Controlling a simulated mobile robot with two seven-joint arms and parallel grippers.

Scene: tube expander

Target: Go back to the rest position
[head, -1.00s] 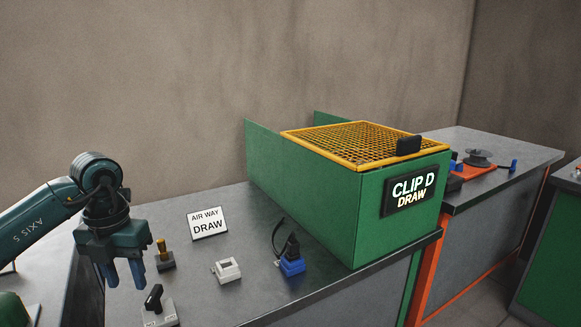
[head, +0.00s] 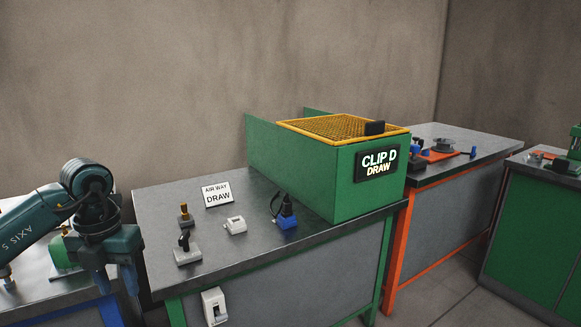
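My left gripper (head: 117,281) is at the lower left of the head view, fingers pointing down. Its two blue fingers are apart, with nothing seen between them. It hangs in front of the left edge of the grey bench (head: 155,215), clear of the things on it. My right gripper is not in the picture.
Floor (head: 420,295) shows at lower right.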

